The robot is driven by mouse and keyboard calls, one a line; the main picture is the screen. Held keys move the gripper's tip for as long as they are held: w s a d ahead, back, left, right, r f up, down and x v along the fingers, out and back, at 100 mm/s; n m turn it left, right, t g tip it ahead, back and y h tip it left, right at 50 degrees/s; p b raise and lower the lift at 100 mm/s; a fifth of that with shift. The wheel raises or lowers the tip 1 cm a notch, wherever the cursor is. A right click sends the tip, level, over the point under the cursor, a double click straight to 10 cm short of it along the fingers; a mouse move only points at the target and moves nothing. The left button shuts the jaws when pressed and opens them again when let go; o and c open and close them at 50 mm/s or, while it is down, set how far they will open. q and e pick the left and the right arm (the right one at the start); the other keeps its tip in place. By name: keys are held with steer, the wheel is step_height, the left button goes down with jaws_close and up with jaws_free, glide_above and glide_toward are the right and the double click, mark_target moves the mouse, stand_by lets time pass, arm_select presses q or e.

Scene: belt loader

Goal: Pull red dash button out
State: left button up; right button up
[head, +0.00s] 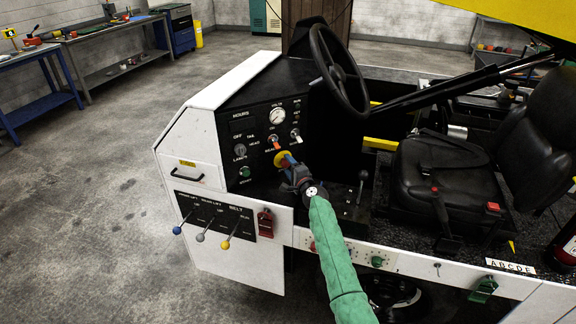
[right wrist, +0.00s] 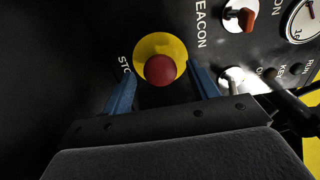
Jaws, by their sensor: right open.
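The red dash button (right wrist: 161,69) sits on a round yellow collar (right wrist: 150,45) on the black dash panel, beside a partly hidden label starting "STO". In the head view the yellow collar (head: 284,158) shows at the panel's lower right, while the button itself is mostly hidden behind my gripper. My right gripper (head: 290,166) reaches the dash with its arm coming from the bottom of the picture. In the right wrist view its two blue fingers (right wrist: 163,88) are spread, one on each side of the button, with gaps to it. My left gripper is in neither view.
A switch marked BEACON (right wrist: 240,14) and a key switch (right wrist: 233,78) sit close right of the button. The steering wheel (head: 339,70) stands above right. Levers with coloured knobs (head: 201,237) stick out at the lower left, and a seat (head: 447,175) is at right.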

steer(key=shift+w+a, duration=0.25)
steer(key=shift+w, duration=0.25)
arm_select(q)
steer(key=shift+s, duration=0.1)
arm_select(e)
steer(key=shift+c, duration=0.5)
jaws_close()
steer(key=shift+v, duration=0.85)
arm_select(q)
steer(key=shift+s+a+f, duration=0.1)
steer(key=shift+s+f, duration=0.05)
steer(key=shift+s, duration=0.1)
arm_select(e)
steer(key=shift+f, duration=0.15)
steer(key=shift+o, duration=0.5)
jaws_free()
steer(key=shift+s, duration=0.1)
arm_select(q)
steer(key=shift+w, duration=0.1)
